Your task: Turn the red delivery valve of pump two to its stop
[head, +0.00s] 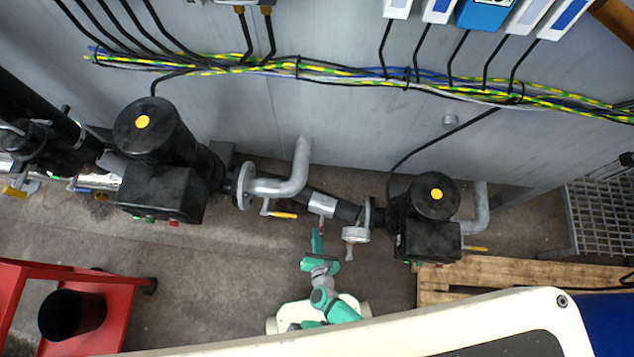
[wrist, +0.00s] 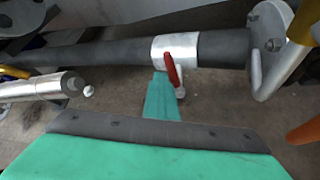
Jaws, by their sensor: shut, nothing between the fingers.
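The red valve lever (wrist: 171,68) shows in the wrist view on a bright metal section (wrist: 158,52) of a dark horizontal pipe. It stands nearly upright in the picture. In the head view that metal section (head: 322,205) lies on the pipe between two black pumps, the left one (head: 160,190) and the right one (head: 430,235); I cannot make out the red lever there. My gripper (wrist: 161,92) is shut and empty, its green fingertips just left of the lever's lower part. I cannot tell whether they touch it. In the head view my gripper (head: 317,238) is just below the pipe.
A yellow-handled valve (head: 283,214) is to the left. A red cart (head: 110,290) with a black cylinder stands lower left, a wooden pallet (head: 500,270) at right. Floor between cart and gripper is clear.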

